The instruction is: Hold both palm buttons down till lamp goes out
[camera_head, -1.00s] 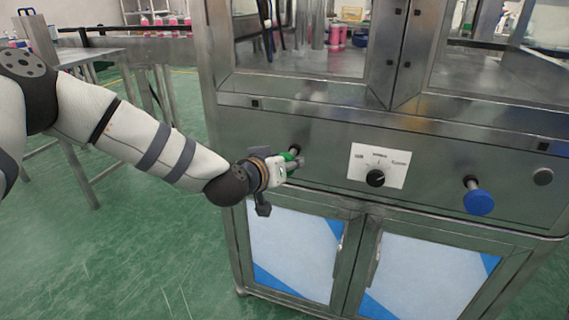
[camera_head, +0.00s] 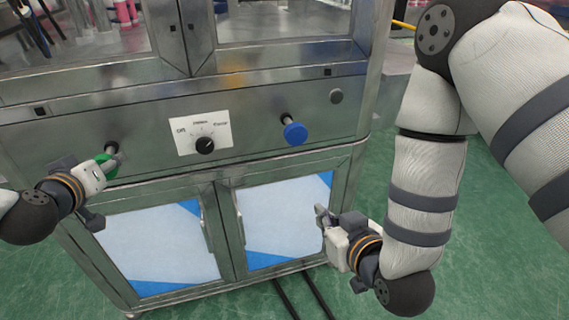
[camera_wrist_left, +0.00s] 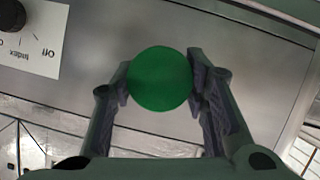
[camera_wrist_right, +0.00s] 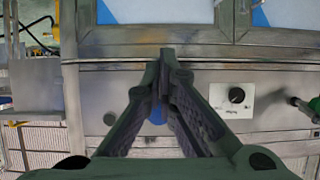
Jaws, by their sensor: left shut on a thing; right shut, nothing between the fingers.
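The green palm button (camera_head: 106,166) sits on a stem at the left of the steel panel. My left gripper (camera_head: 101,164) is shut around it; the left wrist view shows the green cap (camera_wrist_left: 160,79) between both fingers. The blue palm button (camera_head: 295,133) stands out on its stem at the right of the panel, untouched. My right gripper (camera_head: 322,212) is shut and empty, below and right of the blue button. In the right wrist view the blue button (camera_wrist_right: 157,114) shows partly behind the fingers. A small round grey fitting (camera_head: 336,96), possibly the lamp, looks unlit.
A selector dial (camera_head: 205,145) on a white plate (camera_head: 183,136) sits between the buttons. Cabinet doors with white and blue panels (camera_head: 283,219) are below. Green floor (camera_head: 480,260) is open to the right.

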